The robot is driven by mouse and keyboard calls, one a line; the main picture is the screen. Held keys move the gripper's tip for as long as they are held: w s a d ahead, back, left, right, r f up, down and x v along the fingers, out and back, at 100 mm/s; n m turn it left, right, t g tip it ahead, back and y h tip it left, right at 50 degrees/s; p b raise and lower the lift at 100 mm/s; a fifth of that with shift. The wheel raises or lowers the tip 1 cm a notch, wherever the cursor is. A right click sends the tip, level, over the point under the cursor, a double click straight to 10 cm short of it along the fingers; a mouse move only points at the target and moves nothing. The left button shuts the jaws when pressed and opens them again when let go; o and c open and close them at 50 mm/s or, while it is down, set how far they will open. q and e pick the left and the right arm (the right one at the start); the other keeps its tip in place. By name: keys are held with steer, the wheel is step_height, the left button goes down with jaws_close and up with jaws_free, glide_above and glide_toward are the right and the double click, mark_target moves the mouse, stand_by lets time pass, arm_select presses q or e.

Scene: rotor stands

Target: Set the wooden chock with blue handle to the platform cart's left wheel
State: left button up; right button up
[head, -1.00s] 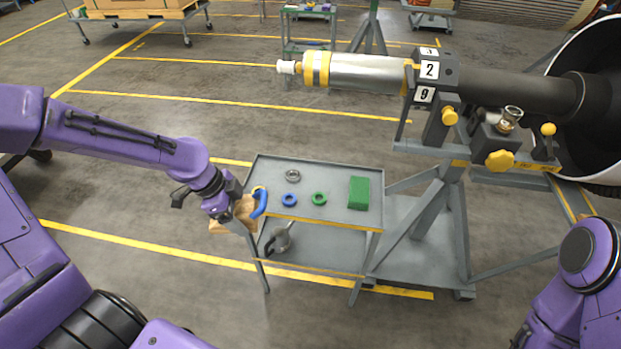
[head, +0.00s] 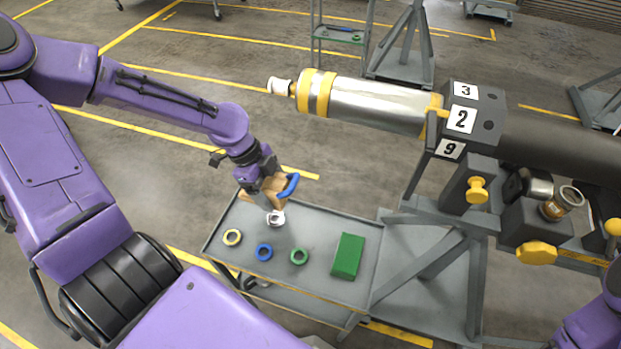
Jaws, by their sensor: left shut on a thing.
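The wooden chock (head: 250,195) with its blue handle (head: 289,186) is in my left gripper (head: 268,194). The gripper is shut on it, and its fingers hide part of the wood. In the picture the chock appears over the far left part of the grey tool cart's top; how high it is above it I cannot tell. At the top edge, left of centre, a wheel (head: 217,11) shows, seemingly of the platform cart. The rest of that cart is cut off. Of my right arm only a purple part shows at the lower right; its gripper is out of view.
A rotor stand (head: 430,260) with a long shaft fills the right. Floor (head: 190,55) beyond my left arm is open.

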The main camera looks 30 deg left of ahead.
arm_select(q)
steer(key=d+f+b, duration=0.1)
steer(key=w+f+b, duration=0.1)
steer(key=b, duration=0.1)
steer(key=shift+d, duration=0.35)
steer(key=d+f+b, duration=0.2)
steer(key=d+b, duration=0.2)
steer(key=b, duration=0.6)
glide_toward(331, 231)
steer(key=shift+d+f, duration=0.45)
steer(key=shift+d, duration=0.2)
steer(key=shift+d+f, duration=0.2)
steer(key=shift+f, duration=0.05)
steer(key=x, duration=0.4)
steer(key=shift+w+a+f, duration=0.1)
steer(key=shift+a, duration=0.3)
steer(key=o, duration=1.1)
steer(key=shift+f, duration=0.1)
